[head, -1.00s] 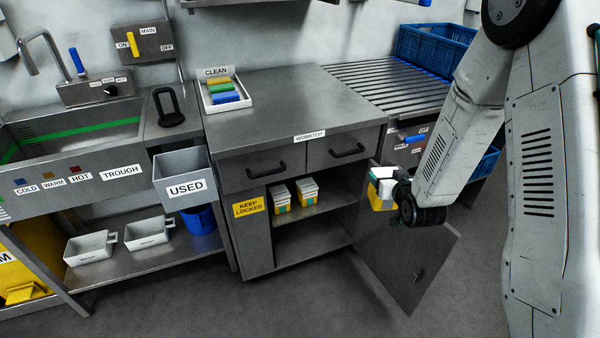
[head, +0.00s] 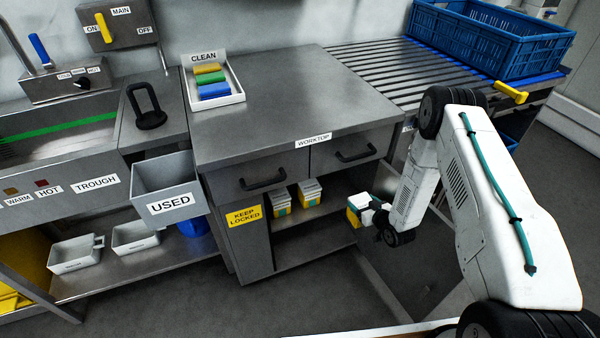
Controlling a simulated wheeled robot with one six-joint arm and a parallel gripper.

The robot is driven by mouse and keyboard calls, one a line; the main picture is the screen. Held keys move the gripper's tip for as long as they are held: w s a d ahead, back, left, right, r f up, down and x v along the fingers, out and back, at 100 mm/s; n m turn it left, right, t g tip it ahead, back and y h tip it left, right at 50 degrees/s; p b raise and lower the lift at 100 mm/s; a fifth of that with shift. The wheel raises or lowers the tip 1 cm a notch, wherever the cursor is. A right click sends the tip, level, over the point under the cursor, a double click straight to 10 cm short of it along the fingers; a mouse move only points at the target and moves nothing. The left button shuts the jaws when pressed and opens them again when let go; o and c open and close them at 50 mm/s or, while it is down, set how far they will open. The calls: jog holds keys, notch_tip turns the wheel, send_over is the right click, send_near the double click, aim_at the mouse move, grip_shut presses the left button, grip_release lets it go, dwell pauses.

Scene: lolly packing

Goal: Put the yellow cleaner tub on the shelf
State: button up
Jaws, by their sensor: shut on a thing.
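My gripper (head: 374,216) is shut on a yellow cleaner tub (head: 354,216) with a pale top. The tub is held at the right side of the open cabinet, by the front of the shelf (head: 323,216). It looks about upright; its far side and the fingertips are too small or hidden to make out. Two similar tubs stand on the shelf: a left one (head: 280,203) and a right one (head: 309,195). The right part of the shelf beside them shows bare.
The cabinet's open door (head: 430,262) stands out to the right, below my arm. The worktop (head: 285,105) above holds a white CLEAN tray (head: 238,98) of coloured cloths. A grey USED bin (head: 168,185) hangs at the left. A blue crate (head: 490,40) sits on the rollers.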

jog(key=w+r+x, duration=0.1)
jog(key=r+x, duration=0.1)
jog(key=x, duration=1.6)
jog(key=shift+r, duration=0.15)
jog(key=o, duration=1)
jog(key=v, duration=1.2)
